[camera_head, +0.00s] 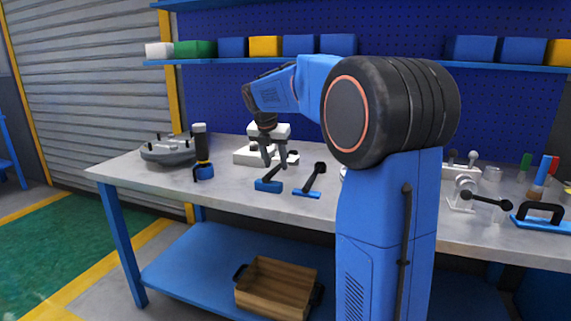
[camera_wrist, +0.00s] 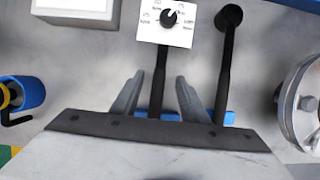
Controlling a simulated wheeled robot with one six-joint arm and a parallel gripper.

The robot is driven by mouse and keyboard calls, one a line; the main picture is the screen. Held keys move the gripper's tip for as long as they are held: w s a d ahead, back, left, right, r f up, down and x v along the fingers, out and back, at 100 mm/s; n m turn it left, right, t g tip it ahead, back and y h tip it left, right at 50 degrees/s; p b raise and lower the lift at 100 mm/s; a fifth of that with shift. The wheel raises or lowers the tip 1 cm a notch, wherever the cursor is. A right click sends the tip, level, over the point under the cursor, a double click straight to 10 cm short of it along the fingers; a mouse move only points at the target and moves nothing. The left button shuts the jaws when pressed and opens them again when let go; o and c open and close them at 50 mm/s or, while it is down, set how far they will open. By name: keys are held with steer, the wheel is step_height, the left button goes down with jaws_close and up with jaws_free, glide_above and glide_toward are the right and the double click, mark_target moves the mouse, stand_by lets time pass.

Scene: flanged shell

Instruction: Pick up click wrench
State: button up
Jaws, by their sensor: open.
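Two black long-handled tools lie on blue rests on the grey bench, and I cannot tell surely which is the click wrench. One black tool (camera_wrist: 159,75) runs between my fingers in the wrist view; a white dial panel (camera_wrist: 167,22) covers its far end. The other, with a round black head (camera_wrist: 229,18), lies just right of my right finger; it also shows in the head view (camera_head: 315,177). My gripper (camera_head: 275,165) is open above the left blue rest (camera_head: 268,185). In the wrist view my gripper (camera_wrist: 159,79) straddles the first handle, with no clear contact.
A white block (camera_wrist: 75,8) stands beyond my left finger. A bolted metal part (camera_wrist: 300,103) is at the wrist view's right. A wooden crate (camera_head: 262,301) sits below.

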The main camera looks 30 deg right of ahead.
mark_target(276, 167)
steer(key=x, duration=0.3)
steer(key=shift+a+f, duration=0.1)
steer(key=shift+f, duration=0.4)
jaws_close()
steer(key=shift+r, duration=0.1)
